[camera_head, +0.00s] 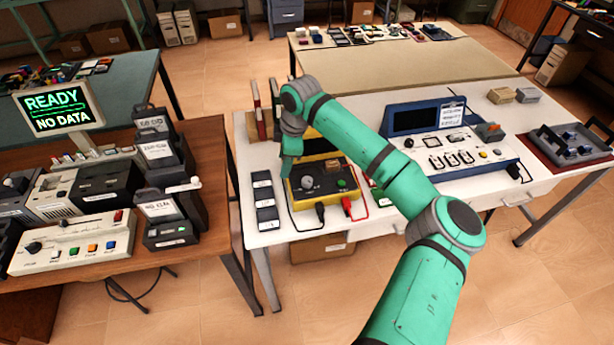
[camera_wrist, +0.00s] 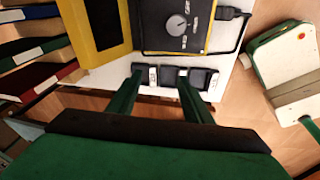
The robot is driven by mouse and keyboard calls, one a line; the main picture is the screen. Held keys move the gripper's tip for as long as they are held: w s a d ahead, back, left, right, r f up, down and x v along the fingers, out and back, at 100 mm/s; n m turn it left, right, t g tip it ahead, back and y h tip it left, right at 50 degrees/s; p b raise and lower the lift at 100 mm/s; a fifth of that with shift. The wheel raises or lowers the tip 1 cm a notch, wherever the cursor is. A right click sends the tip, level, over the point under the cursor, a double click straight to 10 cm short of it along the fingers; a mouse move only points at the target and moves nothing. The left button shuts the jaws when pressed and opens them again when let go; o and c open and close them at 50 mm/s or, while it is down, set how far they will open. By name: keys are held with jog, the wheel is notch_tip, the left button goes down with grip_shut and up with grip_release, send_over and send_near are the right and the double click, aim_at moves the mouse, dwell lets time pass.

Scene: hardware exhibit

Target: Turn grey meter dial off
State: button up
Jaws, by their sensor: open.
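The meter is a yellow and black box with a grey dial (camera_head: 307,183) on its front panel, standing on the white table in the head view. In the wrist view the round grey dial (camera_wrist: 177,25) shows near the top, on the meter's dark face (camera_wrist: 200,38). My gripper (camera_wrist: 161,78) is open and empty, its two green fingers apart and pointing toward the meter. The fingers show lower in the picture than the dial and do not touch it. In the head view my gripper (camera_head: 287,170) is at the meter's left side, partly hidden by my wrist.
Small black labelled boxes (camera_head: 265,191) stand left of the meter. Red-spined binders (camera_head: 257,109) are behind them. Black and red plugs (camera_head: 347,205) with cables sit at the meter's front. A blue instrument (camera_head: 440,150) stands to the right. A wooden table (camera_head: 215,170) with devices is at left.

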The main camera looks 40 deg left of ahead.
notch_tip(320, 180, up, 3)
jog(key=h, duration=0.2)
send_over(307, 180)
notch_tip(307, 180, down, 10)
jog(key=shift+f, duration=0.2)
